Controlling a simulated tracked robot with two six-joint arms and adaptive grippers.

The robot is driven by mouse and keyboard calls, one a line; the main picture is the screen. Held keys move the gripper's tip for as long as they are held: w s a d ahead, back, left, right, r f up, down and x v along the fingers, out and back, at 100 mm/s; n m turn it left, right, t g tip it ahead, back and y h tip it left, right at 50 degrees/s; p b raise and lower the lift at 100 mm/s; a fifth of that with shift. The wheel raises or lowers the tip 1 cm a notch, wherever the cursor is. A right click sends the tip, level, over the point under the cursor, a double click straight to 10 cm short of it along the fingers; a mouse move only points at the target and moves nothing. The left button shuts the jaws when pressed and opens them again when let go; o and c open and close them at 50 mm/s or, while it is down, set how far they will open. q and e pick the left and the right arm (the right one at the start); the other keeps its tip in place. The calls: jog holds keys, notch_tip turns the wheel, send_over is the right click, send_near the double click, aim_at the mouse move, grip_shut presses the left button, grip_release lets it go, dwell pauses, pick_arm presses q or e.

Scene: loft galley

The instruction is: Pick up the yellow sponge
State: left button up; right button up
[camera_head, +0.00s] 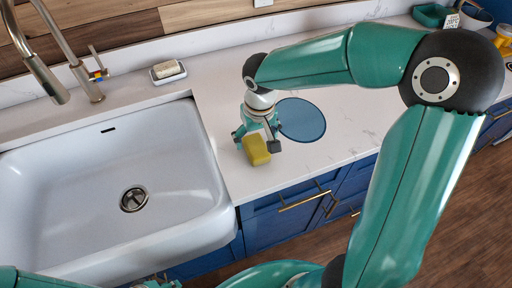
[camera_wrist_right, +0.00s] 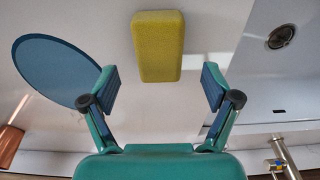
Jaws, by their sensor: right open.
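The yellow sponge (camera_head: 256,150) lies on the white counter near its front edge, just right of the sink. My right gripper (camera_head: 257,141) is over the counter at the sponge, its fingers spread. In the right wrist view the sponge (camera_wrist_right: 158,45) appears upright in the picture, ahead of the open right gripper (camera_wrist_right: 161,88). Its near end shows between the two fingertips, with a gap on each side. No finger visibly touches it. A small part of my left gripper (camera_head: 157,283) shows at the bottom edge of the head view; its jaws cannot be made out.
A white sink (camera_head: 110,170) lies left of the sponge, with a faucet (camera_head: 75,60) behind it. A round blue mat (camera_head: 302,120) lies right of my gripper. A soap dish (camera_head: 167,72) stands behind the sink. A teal container (camera_head: 431,15) is at the far right.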

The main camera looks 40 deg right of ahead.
aim_at(256, 146)
jog(key=shift+w+f+p, duration=0.2)
jog(key=shift+f+p, duration=0.25)
jog(key=shift+f, duration=1.85)
jog(key=c, duration=1)
jog(key=shift+r, duration=0.1)
notch_tip(256, 146, up, 20)
jog(key=shift+d+f+b, duration=0.1)
jog(key=shift+b, duration=0.25)
jog(key=o, duration=0.4)
jog(key=shift+c, duration=0.2)
jog(key=c, duration=0.5)
